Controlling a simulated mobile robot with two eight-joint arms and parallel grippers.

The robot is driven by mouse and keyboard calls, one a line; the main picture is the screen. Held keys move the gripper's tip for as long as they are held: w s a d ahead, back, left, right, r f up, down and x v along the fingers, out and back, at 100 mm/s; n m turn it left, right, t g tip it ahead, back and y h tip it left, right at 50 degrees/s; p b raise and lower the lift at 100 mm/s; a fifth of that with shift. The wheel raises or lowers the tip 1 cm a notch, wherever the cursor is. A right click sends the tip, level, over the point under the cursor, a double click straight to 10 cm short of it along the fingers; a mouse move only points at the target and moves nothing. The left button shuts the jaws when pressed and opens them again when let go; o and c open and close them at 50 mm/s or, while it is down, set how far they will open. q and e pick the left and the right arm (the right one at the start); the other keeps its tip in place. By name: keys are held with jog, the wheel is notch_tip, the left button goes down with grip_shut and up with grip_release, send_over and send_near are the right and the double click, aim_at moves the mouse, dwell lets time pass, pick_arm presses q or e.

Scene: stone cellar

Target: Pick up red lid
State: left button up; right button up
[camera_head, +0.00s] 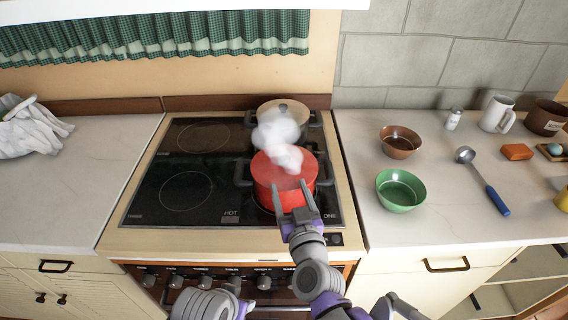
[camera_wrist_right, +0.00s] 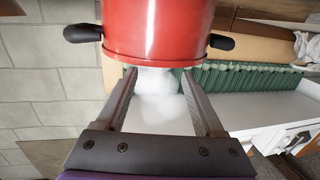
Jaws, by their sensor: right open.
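A red pot (camera_head: 264,194) with dark side handles stands on the front right of the stove. Its top (camera_head: 267,170) is red and looks covered by the red lid, but white steam hides the middle and any knob. My right gripper (camera_head: 291,189) is open and empty at the near side of the pot, fingers pointing toward it. In the right wrist view the red pot (camera_wrist_right: 158,28) fills the top of the picture, just beyond the open fingers (camera_wrist_right: 158,76), with steam between them. Whether the fingers touch it I cannot tell. My left gripper is out of view; only part of that arm shows.
A pale-lidded pot (camera_head: 297,106) stands behind on the black stovetop (camera_head: 160,200). On the right counter are a green bowl (camera_head: 400,189), a brown bowl (camera_head: 400,141), a blue-handled ladle (camera_head: 482,178) and a white mug (camera_head: 496,114). A white cloth (camera_head: 28,128) lies at left; the left counter is otherwise clear.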

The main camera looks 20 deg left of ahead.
aim_at(285, 163)
jog(key=shift+x, duration=1.15)
jog(key=x, duration=0.5)
jog(key=shift+w+d+r, duration=0.25)
jog(key=shift+w+r, duration=0.15)
jog(key=shift+w, duration=0.15)
jog(key=shift+s, duration=0.1)
grip_shut()
